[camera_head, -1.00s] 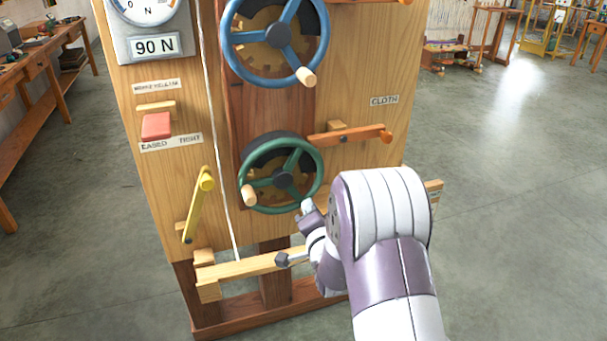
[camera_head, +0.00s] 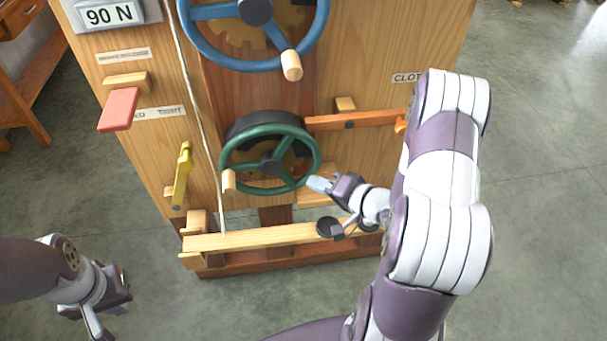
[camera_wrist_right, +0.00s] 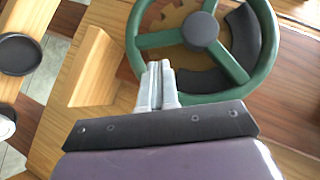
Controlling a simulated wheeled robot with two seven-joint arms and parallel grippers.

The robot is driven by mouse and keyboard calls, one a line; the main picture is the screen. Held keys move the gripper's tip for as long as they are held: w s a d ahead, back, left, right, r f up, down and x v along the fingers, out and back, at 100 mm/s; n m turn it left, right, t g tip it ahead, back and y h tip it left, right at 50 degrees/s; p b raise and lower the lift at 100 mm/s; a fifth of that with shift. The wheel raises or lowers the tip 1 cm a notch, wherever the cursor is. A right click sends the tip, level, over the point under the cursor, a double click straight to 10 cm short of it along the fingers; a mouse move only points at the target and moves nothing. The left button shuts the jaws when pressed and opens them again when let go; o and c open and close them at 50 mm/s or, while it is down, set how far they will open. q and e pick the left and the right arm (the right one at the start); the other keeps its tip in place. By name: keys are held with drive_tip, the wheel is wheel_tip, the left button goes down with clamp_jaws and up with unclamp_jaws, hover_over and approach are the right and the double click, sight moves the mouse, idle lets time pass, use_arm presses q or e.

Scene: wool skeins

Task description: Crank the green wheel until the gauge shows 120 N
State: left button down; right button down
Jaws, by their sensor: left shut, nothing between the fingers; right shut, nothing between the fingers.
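The green wheel (camera_head: 270,160) is on the lower middle of the wooden panel, with a pale wooden knob (camera_head: 229,181) at its lower left. It also shows in the right wrist view (camera_wrist_right: 258,78). The gauge display (camera_head: 110,14) reads 90 N. My right gripper (camera_head: 312,183) is shut and empty, its fingertips by the lower right of the green rim; I cannot tell whether they touch it. In the right wrist view the shut fingers (camera_wrist_right: 155,78) reach up to the rim. My left gripper (camera_head: 110,310) is at the lower left, away from the panel, shut and empty.
A blue wheel (camera_head: 255,60) sits above the green one. An orange lever (camera_head: 355,120) is to the right, and a red paddle (camera_head: 119,108) and a yellow lever (camera_head: 182,175) to the left. A cord (camera_head: 190,85) runs down to a wooden bar (camera_head: 260,237).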

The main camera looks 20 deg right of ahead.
sight(290, 179)
drive_tip(key=x, duration=0.4)
drive_tip(key=shift+w+d+f, duration=0.15)
drive_tip(key=shift+w+f, duration=0.15)
drive_tip(key=shift+w, duration=0.05)
drive_tip(key=shift+w+a+f, duration=0.1)
drive_tip(key=shift+w+a, duration=0.25)
drive_tip(key=shift+w, duration=0.05)
drive_tip(key=shift+w+d, duration=0.1)
drive_tip(key=shift+w+a+f, duration=0.1)
drive_tip(key=shift+a+f, duration=0.5)
drive_tip(key=shift+a, duration=0.05)
